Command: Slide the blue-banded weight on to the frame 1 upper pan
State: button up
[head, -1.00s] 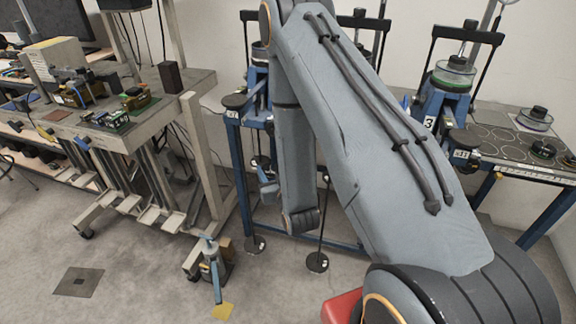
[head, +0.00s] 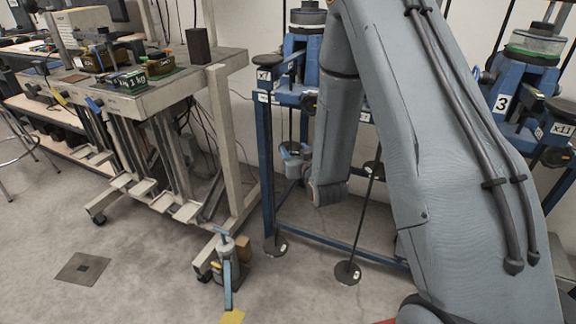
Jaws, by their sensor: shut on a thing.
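I cannot make out a blue-banded weight in the head view. My grey arm hides much of the middle, and my gripper's fingers do not show. A blue lever frame (head: 266,150) with an "x7" tag stands partly behind my forearm. A dark weight with a pale band (head: 307,18) sits at its top, cut by the picture's edge. The frame's own number is hidden, so I cannot tell whether it is frame 1. A round dark pad (head: 268,60) is at its left end. Another blue frame marked 3 (head: 503,103) stands at the right, with a green-banded weight (head: 537,45) on top.
A grey bench (head: 150,98) with small devices and a 1 kg block (head: 133,80) stands at the left. Hanging rods end in round discs (head: 347,272) near the floor. A small stand (head: 227,265) is on the floor. Open floor lies at the lower left.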

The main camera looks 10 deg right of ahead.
jog(key=w+f+b, duration=0.4)
jog(key=w+b, duration=0.1)
jog(key=b, duration=0.5)
jog(key=shift+w+a+f+n+y, duration=0.3)
jog(key=shift+w+a, duration=0.05)
jog(key=shift+w, duration=0.05)
jog(key=shift+w+d+b, duration=0.2)
jog(key=shift+w+b, duration=0.05)
jog(key=shift+w, duration=0.4)
jog(key=shift+w+d+b, duration=0.2)
jog(key=shift+w+b, duration=0.05)
jog(key=shift+w, duration=0.45)
jog(key=shift+w+d+b, duration=0.2)
jog(key=shift+w+b, duration=0.05)
jog(key=shift+w, duration=0.4)
jog(key=shift+w+d+b, duration=0.1)
jog(key=shift+w+d, duration=0.1)
jog(key=shift+w, duration=0.5)
jog(key=shift+w+d+b, duration=0.15)
jog(key=shift+w+d, duration=0.1)
jog(key=shift+w, duration=0.5)
jog(key=shift+w+d+b, duration=0.1)
jog(key=shift+w+d, duration=0.1)
jog(key=shift+w, duration=0.5)
jog(key=shift+f, duration=0.45)
jog(key=o, duration=1.3)
